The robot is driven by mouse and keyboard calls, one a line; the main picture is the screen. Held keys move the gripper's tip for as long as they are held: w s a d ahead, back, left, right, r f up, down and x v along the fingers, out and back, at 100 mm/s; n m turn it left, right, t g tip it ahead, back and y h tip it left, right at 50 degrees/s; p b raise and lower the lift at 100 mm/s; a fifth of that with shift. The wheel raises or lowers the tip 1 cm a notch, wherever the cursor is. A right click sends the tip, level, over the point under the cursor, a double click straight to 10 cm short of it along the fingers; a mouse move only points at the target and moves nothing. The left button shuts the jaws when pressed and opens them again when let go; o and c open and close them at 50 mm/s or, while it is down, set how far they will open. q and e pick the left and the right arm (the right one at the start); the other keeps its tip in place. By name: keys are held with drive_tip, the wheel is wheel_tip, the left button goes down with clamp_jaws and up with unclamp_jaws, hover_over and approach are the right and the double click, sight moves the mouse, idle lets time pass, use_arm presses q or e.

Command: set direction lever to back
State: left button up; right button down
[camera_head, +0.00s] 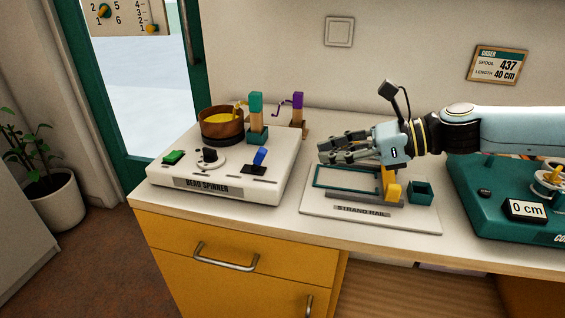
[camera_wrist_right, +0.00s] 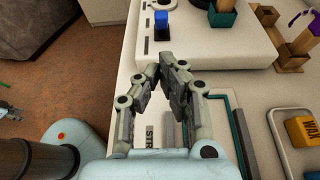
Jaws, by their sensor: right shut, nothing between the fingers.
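The white bead spinner (camera_head: 220,187) stands on the left of the counter. A blue lever (camera_head: 260,157) tilts up from a slot near its right front; it also shows at the top of the wrist view (camera_wrist_right: 162,27). I cannot read which labelled position it is in. A green rocker (camera_head: 173,157) and a black knob (camera_head: 210,155) are on the same top. My right gripper (camera_head: 322,150) is shut and empty, above the strand rail, to the right of the blue lever and apart from it. In the wrist view its fingertips (camera_wrist_right: 167,72) point toward the spinner.
A wooden bowl (camera_head: 221,137) of yellow beads and a post with a teal block (camera_head: 256,103) stand behind the lever. A purple-topped post (camera_head: 298,102) is further right. The strand rail board (camera_head: 320,208) lies under my right gripper. A teal machine (camera_head: 468,208) is at right.

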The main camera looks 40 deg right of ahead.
sight(259, 160)
drive_tip(key=b+x, duration=0.4)
drive_tip(key=x, duration=0.6)
drive_tip(key=shift+s, duration=0.1)
